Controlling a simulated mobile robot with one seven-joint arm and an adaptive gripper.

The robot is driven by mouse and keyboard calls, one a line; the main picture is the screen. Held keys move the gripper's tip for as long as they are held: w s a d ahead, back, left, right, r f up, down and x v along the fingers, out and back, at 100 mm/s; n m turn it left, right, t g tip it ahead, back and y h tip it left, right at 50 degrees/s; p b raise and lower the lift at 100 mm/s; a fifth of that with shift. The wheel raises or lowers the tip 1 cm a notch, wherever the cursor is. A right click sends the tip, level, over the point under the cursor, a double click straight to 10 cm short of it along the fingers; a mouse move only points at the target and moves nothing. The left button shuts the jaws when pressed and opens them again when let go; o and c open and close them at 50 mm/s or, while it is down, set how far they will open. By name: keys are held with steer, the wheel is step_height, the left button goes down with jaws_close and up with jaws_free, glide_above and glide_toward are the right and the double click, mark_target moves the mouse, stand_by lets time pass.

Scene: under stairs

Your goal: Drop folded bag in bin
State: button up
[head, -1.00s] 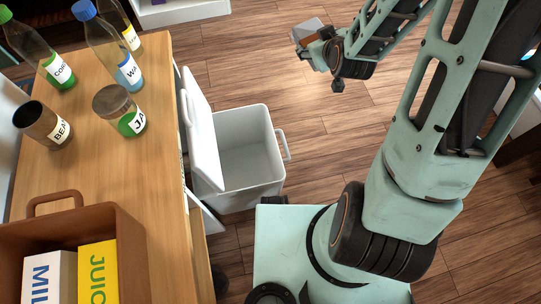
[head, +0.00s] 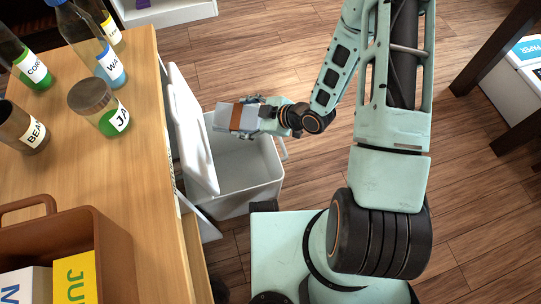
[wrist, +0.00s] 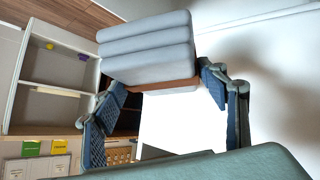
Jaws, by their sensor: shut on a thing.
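The folded bag (head: 238,117) is a grey-white bundle with a brown band, and it also shows in the wrist view (wrist: 148,48). My gripper (head: 262,118) is shut on it, with a finger at each side of the bundle in the wrist view (wrist: 165,88). The bin (head: 248,205) is a white box on the floor with its lid (head: 192,135) standing open on the left side. In the head view the bag and gripper overlap the bin's far part. Their height above the rim is hard to tell.
A wooden counter (head: 150,200) stands left of the bin, holding bottles, a jar (head: 98,108) and a brown crate (head: 120,235). A white box labelled PAPER (head: 525,75) stands at the right.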

steer(key=shift+f+b, duration=1.7)
steer(key=shift+f, duration=1)
steer(key=o, duration=1.9)
steer(key=shift+o, duration=0.2)
steer(key=v, duration=1.2)
steer(key=shift+r, duration=0.1)
